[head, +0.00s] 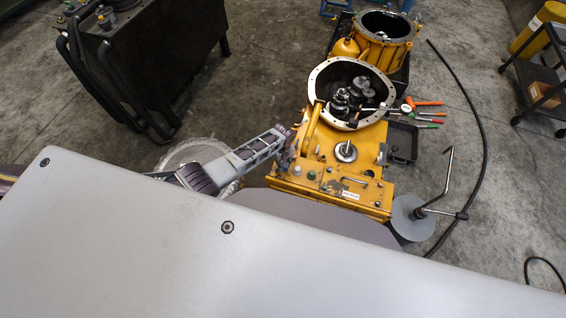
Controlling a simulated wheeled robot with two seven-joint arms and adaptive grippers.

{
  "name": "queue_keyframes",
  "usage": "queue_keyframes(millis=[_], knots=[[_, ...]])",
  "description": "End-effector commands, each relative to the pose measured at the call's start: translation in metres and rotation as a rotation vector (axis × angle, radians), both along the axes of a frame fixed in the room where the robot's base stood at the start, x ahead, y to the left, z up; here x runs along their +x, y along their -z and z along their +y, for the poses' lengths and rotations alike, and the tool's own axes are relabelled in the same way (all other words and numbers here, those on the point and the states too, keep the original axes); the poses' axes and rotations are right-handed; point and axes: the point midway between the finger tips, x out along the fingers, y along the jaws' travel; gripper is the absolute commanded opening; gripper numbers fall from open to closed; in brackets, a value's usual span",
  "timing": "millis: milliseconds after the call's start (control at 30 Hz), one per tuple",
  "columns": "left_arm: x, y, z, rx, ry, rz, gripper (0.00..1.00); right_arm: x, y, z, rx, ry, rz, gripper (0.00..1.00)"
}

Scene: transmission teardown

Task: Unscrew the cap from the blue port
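The yellow transmission housing (350,190) stands right of centre, its round bell opening facing up. Several small fittings sit on its near top face, among them a greenish round one (311,175) and a pale one (297,169). They are too small for me to tell which is the blue port or its cap. My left gripper (287,150) comes in from the left and is at the housing's left edge, close to these fittings. Its fingers are small and dark against the housing, so I cannot tell their opening or whether they touch anything. My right gripper is not in view.
Gears show inside the bell opening (311,92). Hand tools with coloured handles (424,114) and a dark tray (403,141) lie to the right. A crank-handled stand (412,218) is at the front right. A second yellow housing (384,50) stands behind; a black cable (484,150) curves across the floor.

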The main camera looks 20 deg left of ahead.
Motion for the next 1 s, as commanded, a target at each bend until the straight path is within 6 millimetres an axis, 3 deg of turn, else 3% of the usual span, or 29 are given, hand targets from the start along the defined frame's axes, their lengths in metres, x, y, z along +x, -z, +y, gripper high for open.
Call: queue_keyframes(millis=[267,800,1000], knots=[[0.000,-0.001,0.000,0.001,-0.049,0.001,0.00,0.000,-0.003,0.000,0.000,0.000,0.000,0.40],[-0.001,-0.001,-0.001,0.000,-0.410,0.002,0.00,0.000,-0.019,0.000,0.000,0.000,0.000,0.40],[0.000,0.000,0.000,0.002,-0.451,0.002,0.00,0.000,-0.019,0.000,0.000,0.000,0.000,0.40]])
